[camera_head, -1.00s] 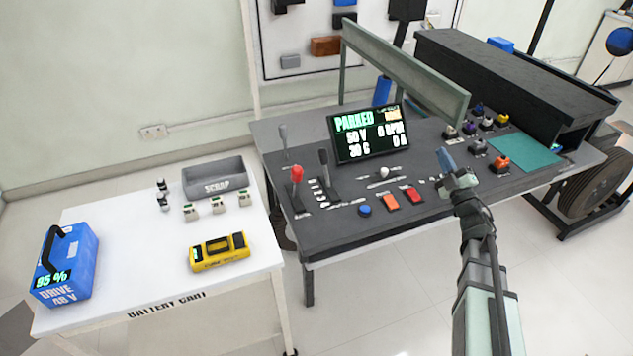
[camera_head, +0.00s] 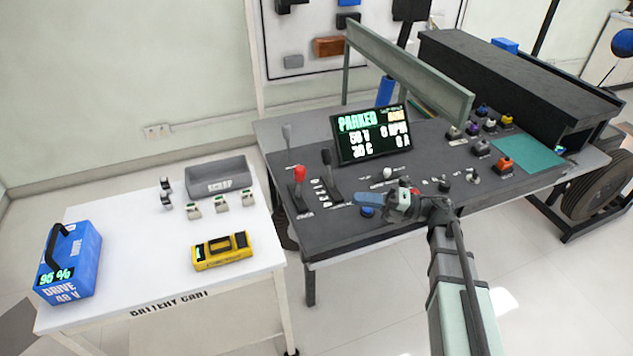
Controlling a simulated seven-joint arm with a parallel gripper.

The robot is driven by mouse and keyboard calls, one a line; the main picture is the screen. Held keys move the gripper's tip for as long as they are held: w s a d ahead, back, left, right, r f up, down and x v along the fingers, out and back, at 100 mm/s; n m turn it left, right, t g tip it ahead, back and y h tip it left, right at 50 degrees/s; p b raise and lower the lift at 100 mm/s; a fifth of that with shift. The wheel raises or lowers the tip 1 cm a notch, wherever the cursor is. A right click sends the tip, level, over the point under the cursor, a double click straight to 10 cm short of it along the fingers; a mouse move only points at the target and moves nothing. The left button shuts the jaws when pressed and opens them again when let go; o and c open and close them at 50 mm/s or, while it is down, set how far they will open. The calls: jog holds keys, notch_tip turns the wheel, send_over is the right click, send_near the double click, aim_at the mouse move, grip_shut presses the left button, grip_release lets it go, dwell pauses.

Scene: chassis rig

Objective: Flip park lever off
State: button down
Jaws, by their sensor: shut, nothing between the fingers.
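Three levers stand upright on the left of the dark console. One has a red knob (camera_head: 299,176), one is black (camera_head: 327,170) beside a row of small white marks, and one is grey (camera_head: 288,140) behind them. Their labels are too small to read, so I cannot tell for sure which is the park lever. The display (camera_head: 371,133) reads "PARKED". My gripper (camera_head: 358,199) is shut and empty. Its blue fingertips point left, to the right of the black lever and apart from it. The hand hides the orange and most of the red button.
A green-grey rail (camera_head: 410,70) spans the console's back. A white cart (camera_head: 155,235) on the left holds a blue battery (camera_head: 68,265), a yellow device (camera_head: 222,251) and a grey bin (camera_head: 217,175).

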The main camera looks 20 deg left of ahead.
send_near(298, 182)
jog(key=s+a+r, duration=0.1)
jog(key=s, duration=0.3)
jog(key=shift+w+a+r, duration=0.25)
jog(key=shift+w+a, duration=0.05)
jog(key=shift+a, duration=0.3)
jog(key=shift+w+a+r, duration=0.2)
jog(key=shift+w+a, duration=0.1)
jog(key=shift+a, duration=0.3)
jog(key=shift+w+a+r, duration=0.25)
jog(key=shift+w+a, duration=0.05)
jog(key=shift+a, duration=0.3)
jog(key=w+a+r+m+t+h, duration=0.1)
jog(key=w+a+r+m+h, duration=0.1)
jog(key=w+a+m, duration=0.3)
jog(key=shift+w, duration=0.2)
jog(key=shift+a, duration=0.2)
